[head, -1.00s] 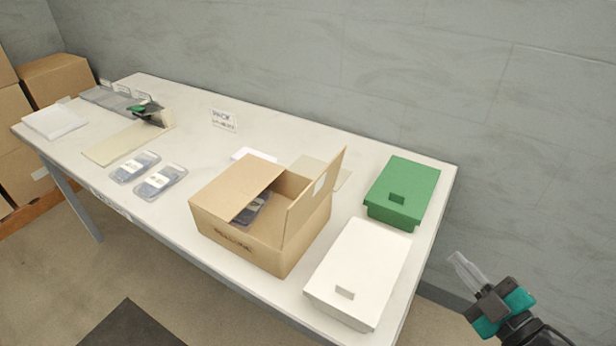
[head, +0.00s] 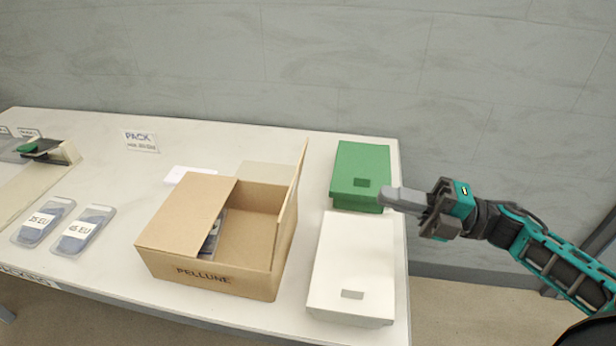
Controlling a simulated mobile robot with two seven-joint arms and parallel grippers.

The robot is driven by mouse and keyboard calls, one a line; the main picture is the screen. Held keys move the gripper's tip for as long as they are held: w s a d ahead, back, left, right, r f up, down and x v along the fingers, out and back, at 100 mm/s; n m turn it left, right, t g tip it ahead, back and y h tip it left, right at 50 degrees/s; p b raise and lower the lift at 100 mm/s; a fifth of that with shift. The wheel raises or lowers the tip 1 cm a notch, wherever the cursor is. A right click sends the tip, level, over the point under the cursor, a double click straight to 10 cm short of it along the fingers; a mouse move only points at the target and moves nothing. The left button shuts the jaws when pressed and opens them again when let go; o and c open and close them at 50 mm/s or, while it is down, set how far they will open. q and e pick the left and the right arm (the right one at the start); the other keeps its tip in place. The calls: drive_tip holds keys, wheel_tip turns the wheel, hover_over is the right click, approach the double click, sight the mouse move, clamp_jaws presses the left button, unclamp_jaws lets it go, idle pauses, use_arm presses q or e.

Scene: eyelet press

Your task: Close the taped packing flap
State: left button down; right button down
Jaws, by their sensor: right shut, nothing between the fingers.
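The open packing box (head: 212,280) is brown cardboard marked PELLUNE and stands near the table's front edge. Its left flap (head: 186,214) lies folded over the left part of the opening. Its right flap (head: 292,195) stands up, nearly upright, at the right side. A packed item (head: 213,236) shows partly under the left flap; the rest is hidden. No tape shows clearly on the standing flap from here. My right gripper (head: 390,197) is shut and empty, to the right of the box, near the green box's front right corner. My left gripper is not in view.
A green box (head: 361,168) and a white box (head: 352,260) stand right of the packing box. Clear packs (head: 82,231) lie at left. A PACK sign (head: 140,140) stands at the back. Bare table (head: 262,139) lies behind the packing box.

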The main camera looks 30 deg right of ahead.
sight(297, 174)
drive_tip(key=x, duration=1.3)
drive_tip(key=shift+p, duration=0.35)
